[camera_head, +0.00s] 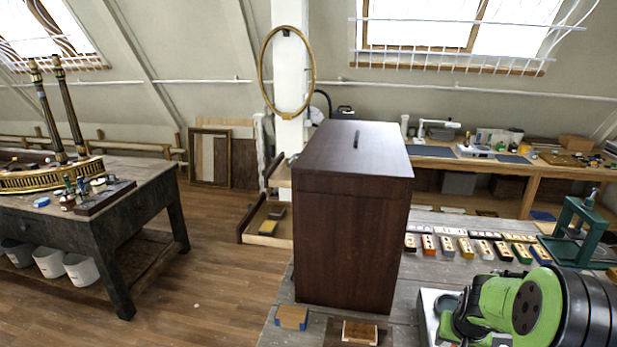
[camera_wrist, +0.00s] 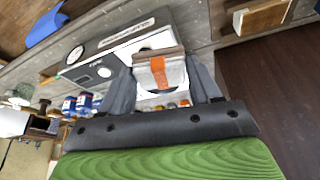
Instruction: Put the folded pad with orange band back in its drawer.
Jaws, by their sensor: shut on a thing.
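The folded pad with the orange band (camera_wrist: 159,72) is pale, with a brown edge. It is between the two grey fingers of my gripper (camera_wrist: 162,84) in the wrist view, which are shut on it. In the head view my green wrist (camera_head: 500,305) is at the lower right, and the gripper and pad cannot be made out there. The dark wood cabinet (camera_head: 350,240) stands left of my wrist. On its left side a low drawer (camera_head: 250,238) is open, holding a yellowish pad (camera_head: 268,228) and a dark pad (camera_head: 277,212). Another drawer (camera_head: 281,180) above it also stands out.
The cabinet stands on a grey bench (camera_head: 415,290). A blue-and-tan block (camera_head: 292,317) and a white-labelled block (camera_head: 360,332) lie at its near side. Rows of small blocks (camera_head: 467,247) and a green press (camera_head: 577,222) are to the right. Floor left of the drawers is clear.

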